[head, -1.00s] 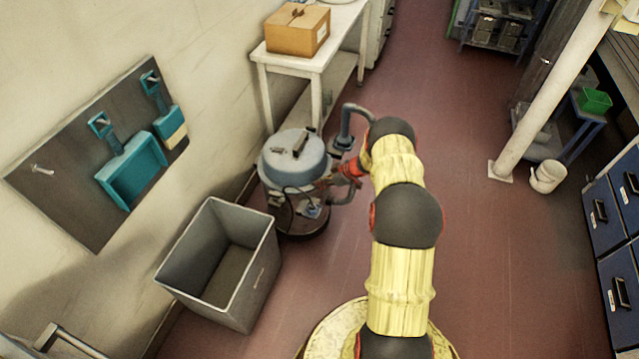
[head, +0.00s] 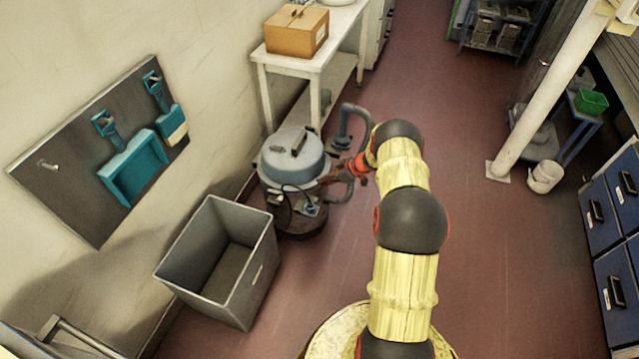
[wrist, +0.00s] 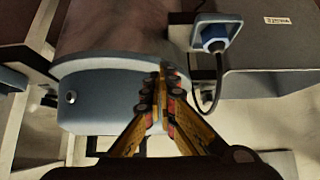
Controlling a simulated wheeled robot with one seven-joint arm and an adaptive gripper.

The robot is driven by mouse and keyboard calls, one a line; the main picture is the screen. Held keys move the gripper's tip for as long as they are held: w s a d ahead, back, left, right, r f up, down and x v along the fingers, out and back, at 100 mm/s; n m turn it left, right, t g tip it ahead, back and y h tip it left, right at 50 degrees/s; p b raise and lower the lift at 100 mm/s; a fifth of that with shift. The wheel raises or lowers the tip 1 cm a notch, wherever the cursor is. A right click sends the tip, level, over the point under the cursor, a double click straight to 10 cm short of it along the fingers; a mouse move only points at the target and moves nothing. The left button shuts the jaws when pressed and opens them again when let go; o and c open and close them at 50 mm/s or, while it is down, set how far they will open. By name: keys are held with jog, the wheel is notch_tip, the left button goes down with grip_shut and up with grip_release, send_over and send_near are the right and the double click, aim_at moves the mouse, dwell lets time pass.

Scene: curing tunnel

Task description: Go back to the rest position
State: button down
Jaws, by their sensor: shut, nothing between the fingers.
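My arm, yellow with black joints, reaches forward in the head view. My gripper (wrist: 162,78) shows in the wrist view with its yellow and dark fingers together and nothing between them. In the head view the gripper end is small and hard to make out beside the blue-grey vacuum (head: 292,157). In the wrist view a pale blue rounded body (wrist: 95,108) lies beyond the fingers. I cannot tell whether the fingers touch it.
A grey open bin (head: 262,275) stands left of my arm. A pegboard (head: 75,195) holds a teal dustpan (head: 135,170) and brush. A white table (head: 285,62) carries a cardboard box (head: 297,32). Blue drawers (head: 605,215) and a white post (head: 545,95) stand right. The red floor between is clear.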

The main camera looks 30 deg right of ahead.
jog(key=s+d+f+p, duration=0.1)
jog(key=s+d+f, duration=0.1)
jog(key=s+d, duration=0.2)
jog(key=shift+s, duration=0.45)
